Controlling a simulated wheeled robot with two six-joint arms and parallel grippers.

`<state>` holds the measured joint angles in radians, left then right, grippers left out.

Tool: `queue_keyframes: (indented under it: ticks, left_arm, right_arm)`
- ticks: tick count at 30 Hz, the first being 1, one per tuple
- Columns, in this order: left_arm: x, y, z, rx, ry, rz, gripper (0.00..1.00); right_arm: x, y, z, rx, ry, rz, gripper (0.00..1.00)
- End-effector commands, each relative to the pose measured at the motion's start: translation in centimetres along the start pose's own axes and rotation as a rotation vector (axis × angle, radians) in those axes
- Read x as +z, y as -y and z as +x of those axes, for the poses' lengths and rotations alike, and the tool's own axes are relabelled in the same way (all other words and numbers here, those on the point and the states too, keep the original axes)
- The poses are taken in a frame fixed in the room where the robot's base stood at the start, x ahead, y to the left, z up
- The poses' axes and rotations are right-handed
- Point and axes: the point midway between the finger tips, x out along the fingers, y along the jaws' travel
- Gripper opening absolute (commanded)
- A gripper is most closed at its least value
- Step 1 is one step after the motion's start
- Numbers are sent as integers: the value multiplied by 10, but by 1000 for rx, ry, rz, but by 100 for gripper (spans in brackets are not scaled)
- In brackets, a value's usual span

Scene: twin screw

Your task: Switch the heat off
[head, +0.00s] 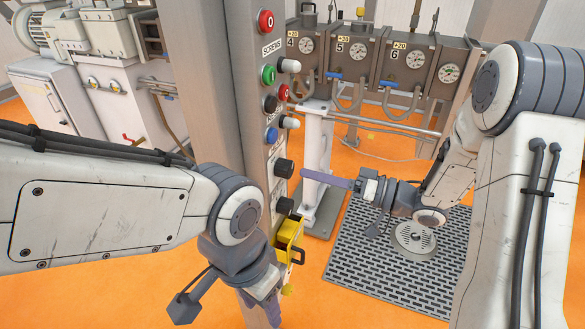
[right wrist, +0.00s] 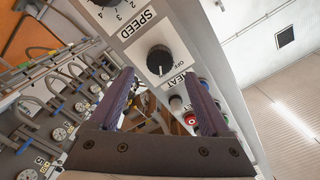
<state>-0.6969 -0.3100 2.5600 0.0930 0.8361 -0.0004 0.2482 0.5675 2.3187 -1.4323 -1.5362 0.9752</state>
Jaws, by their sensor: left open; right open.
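The black HEAT knob (right wrist: 160,60) sits on the grey panel between my right gripper's fingers in the right wrist view, just beyond the tips. An OFF label stands beside it, and its white pointer line points down in the picture, not clearly at OFF. In the head view it is the upper black knob (head: 284,168) on the column's side. My right gripper (head: 304,175) is open and empty, pointing at this knob from the right; it also shows in the right wrist view (right wrist: 158,77). My left gripper (head: 272,310) hangs low in front of the column, open and empty.
The SPEED knob (right wrist: 96,3) lies beside HEAT; it also shows below it in the head view (head: 284,205). Several coloured buttons (head: 270,74) are above. A yellow box (head: 290,238) sits low on the column. Gauge units (head: 355,50) stand behind; a floor grate (head: 390,270) lies right.

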Motion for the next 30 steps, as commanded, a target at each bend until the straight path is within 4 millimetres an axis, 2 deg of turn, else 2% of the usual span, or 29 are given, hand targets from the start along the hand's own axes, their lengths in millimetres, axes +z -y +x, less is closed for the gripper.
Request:
queue_keyframes:
  ticks: [3,9,13,21,23,27,28,30]
  left_arm:
    - [0,0,-3,0,0,0,50]
    - [0,0,-6,0,0,0,50]
    - [0,0,-6,0,0,0,50]
    - [0,0,-6,0,0,0,50]
    - [0,0,-6,0,0,0,50]
    - [0,0,-6,0,0,0,50]
    - [0,0,-6,0,0,0,50]
    - [0,0,-6,0,0,0,50]
  right_arm:
    - [0,2,24,-3,4,-1,82]
    - [0,0,50,0,3,-1,82]
    - [0,0,57,1,0,-2,82]
    - [0,0,58,2,0,-2,82]
    - [0,0,58,2,0,-2,62]
    - [0,0,58,3,0,-2,9]
    - [0,0,58,3,0,-2,0]
    - [0,0,58,3,0,-3,0]
